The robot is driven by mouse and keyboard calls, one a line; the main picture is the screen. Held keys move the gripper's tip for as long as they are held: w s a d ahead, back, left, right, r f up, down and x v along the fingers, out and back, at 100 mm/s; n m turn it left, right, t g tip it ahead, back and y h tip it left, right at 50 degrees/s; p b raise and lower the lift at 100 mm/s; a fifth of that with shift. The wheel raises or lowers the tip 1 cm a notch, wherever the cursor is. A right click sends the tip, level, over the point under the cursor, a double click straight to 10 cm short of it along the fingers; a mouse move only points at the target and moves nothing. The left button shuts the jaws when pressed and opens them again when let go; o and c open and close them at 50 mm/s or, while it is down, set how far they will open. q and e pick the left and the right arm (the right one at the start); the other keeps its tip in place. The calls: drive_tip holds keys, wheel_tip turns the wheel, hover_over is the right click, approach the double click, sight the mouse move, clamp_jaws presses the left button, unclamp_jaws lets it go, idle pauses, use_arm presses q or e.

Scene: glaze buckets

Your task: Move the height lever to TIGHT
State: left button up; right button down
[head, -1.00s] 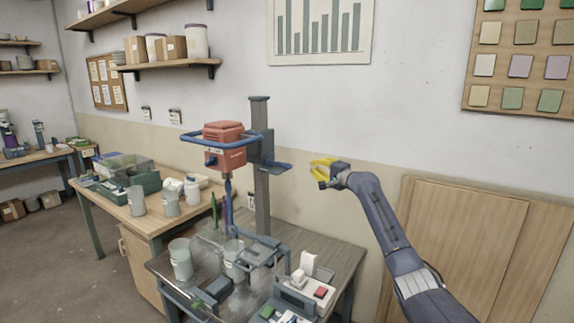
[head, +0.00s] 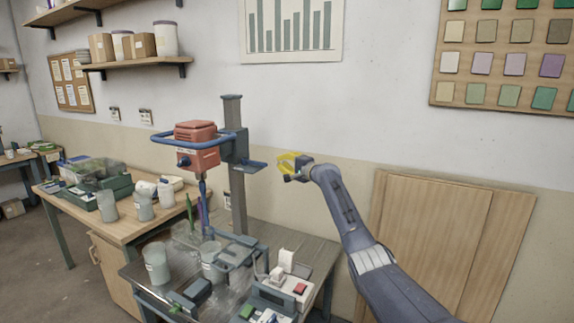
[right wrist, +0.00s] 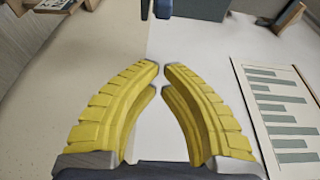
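The mixer stand has a red motor head (head: 197,146) with a blue hoop handle, on a grey upright column (head: 237,190). A blue lever (head: 252,166) sticks out to the right of the column at its carriage. It appears to be the height lever; no TIGHT marking is readable. My right gripper (head: 283,163), with yellow fingers, is just right of the lever's end, apart from it. In the right wrist view the fingertips (right wrist: 161,67) nearly meet with nothing between them. A dark blue part (right wrist: 162,8) shows beyond them at the top edge. My left gripper is not in view.
Below the mixer, the bench (head: 310,252) holds a grey bucket (head: 157,262), another bucket under the shaft, and a control box with a red button (head: 299,288). Wooden panels (head: 440,240) lean on the wall at right. Space around my right gripper is clear.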

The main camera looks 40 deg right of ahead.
sight(254, 163)
drive_tip(key=w+a, duration=0.1)
drive_tip(key=a, duration=0.1)
drive_tip(key=w+a, duration=0.2)
drive_tip(key=shift+w+f, duration=0.15)
drive_tip(key=shift+w, duration=0.1)
idle(1.0)
